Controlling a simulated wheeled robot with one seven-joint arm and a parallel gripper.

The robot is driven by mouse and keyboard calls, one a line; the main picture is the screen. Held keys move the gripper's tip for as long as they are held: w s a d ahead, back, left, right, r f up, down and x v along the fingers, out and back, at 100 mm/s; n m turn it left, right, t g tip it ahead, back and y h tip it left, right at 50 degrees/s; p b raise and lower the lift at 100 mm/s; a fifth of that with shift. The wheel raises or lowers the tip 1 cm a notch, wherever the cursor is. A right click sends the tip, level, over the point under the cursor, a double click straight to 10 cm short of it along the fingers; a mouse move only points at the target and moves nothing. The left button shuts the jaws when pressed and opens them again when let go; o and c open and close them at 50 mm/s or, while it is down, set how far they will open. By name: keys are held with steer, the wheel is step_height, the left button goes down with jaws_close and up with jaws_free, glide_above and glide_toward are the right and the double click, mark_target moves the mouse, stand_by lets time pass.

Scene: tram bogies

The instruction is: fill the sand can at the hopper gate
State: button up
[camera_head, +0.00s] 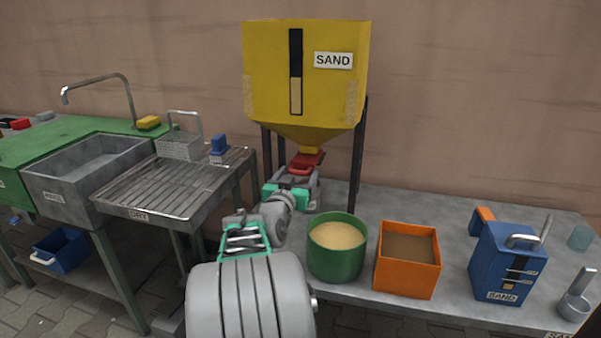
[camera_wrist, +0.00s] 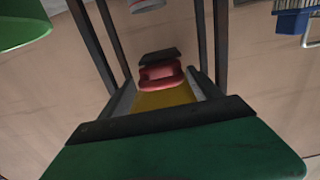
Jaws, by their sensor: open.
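The yellow sand hopper (camera_head: 300,75), marked SAND, stands on dark legs by the wall. Its red gate handle (camera_head: 303,162) is below the funnel and also shows in the wrist view (camera_wrist: 160,76). My gripper (camera_head: 298,177) is open beside the handle; I cannot tell whether they touch. In the wrist view its near finger (camera_wrist: 170,155) fills the bottom. A blue can (camera_head: 500,262) marked SAND stands upright at the right of the bench, away from the hopper. A pale round object (camera_wrist: 147,4) is cut off at the wrist view's top.
A green tub of pale sand (camera_head: 335,265) and an orange box of brown material (camera_head: 407,278) stand in front of the hopper. A metal scoop (camera_head: 575,305) is at the far right. A draining rack (camera_head: 175,188) and sink (camera_head: 85,180) are at the left.

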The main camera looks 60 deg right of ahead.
steer(key=v, duration=0.6)
